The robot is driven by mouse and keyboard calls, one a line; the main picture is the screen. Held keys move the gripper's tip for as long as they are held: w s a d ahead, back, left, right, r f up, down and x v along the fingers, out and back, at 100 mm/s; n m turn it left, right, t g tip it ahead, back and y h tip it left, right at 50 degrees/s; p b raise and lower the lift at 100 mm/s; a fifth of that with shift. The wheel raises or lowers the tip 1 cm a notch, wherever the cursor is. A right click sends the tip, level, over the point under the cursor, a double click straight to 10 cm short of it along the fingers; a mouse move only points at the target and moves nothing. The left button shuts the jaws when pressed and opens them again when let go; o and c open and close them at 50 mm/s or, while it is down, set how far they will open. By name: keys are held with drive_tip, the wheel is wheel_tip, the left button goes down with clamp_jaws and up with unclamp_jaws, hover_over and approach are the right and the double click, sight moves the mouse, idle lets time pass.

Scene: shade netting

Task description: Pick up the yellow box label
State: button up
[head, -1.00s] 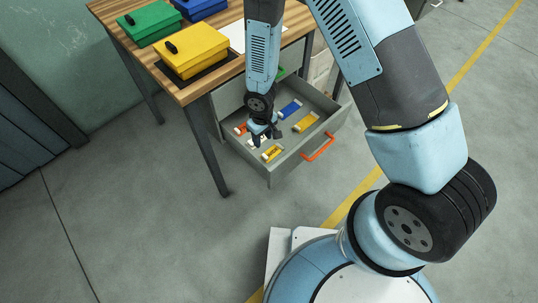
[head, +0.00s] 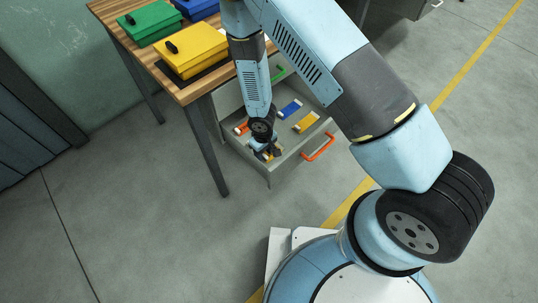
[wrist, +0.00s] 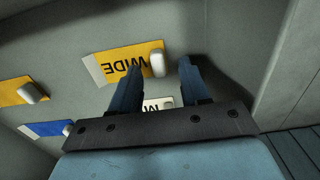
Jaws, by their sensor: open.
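A yellow label (wrist: 118,68) printed "WIDE", with a white end and a small white grip (wrist: 157,62), lies flat on the floor of the open drawer (head: 268,169). My gripper (wrist: 160,67) is open over it. The white grip shows between the fingertips in the wrist view, with no clear contact. In the head view my gripper (head: 267,154) hides most of this label. A second yellow label (head: 305,122) lies farther right in the drawer and also shows at the left of the wrist view (wrist: 17,92).
A blue label (head: 290,110) and a red label (head: 241,129) share the drawer. A white label (wrist: 155,104) is partly hidden behind the fingers. Drawer walls are close around my gripper. Yellow (head: 192,52), green and blue boxes stand on the table above.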

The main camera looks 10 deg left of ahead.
drive_tip(key=shift+f, duration=0.3)
clamp_jaws()
idle(0.3)
